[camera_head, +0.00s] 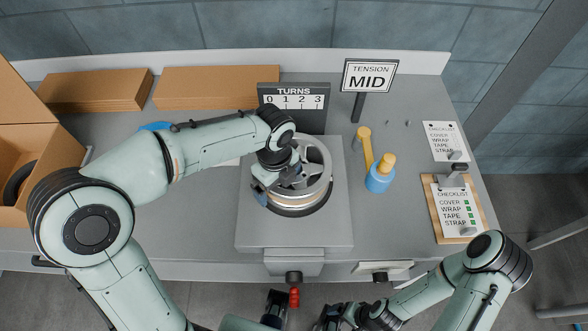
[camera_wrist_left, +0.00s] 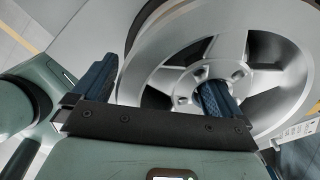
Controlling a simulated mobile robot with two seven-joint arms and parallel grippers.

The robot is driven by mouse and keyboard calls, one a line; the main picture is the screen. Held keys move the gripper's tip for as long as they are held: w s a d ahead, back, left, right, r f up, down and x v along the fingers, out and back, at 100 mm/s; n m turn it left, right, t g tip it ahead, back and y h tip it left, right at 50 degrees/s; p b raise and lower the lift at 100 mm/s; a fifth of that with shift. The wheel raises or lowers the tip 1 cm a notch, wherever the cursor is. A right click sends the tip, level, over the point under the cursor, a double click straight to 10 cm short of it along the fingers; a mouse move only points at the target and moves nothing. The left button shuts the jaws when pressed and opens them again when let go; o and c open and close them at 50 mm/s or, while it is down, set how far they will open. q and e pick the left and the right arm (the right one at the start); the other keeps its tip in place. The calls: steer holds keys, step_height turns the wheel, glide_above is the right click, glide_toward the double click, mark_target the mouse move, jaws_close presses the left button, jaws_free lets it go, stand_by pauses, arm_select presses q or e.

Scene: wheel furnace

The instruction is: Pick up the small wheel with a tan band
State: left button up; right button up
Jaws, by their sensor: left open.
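The small wheel (camera_head: 322,165) with silver spokes lies flat on the grey square plate (camera_head: 255,232) in the middle of the bench. A pale tan band (camera_head: 298,203) runs round its side, above a dark lower edge. My left gripper (camera_head: 280,180) is open at the wheel's left side. In the left wrist view, one finger of the left gripper (camera_wrist_left: 155,88) is outside the rim and the other reaches over the spokes near the hub of the wheel (camera_wrist_left: 265,50). Contact cannot be told. My right gripper (camera_head: 338,316) is low at the bottom edge, its fingers unclear.
The turns counter (camera_head: 293,117) and tension sign (camera_head: 369,76) stand behind the wheel. A blue and yellow tool (camera_head: 381,176) and a checklist clipboard (camera_head: 458,209) are on the right. Flat cardboard (camera_head: 218,87) lies at the back, an open box (camera_head: 20,150) at the left.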

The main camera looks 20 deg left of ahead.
arm_select(q)
steer(key=c, duration=1.7)
steer(key=shift+r, duration=0.1)
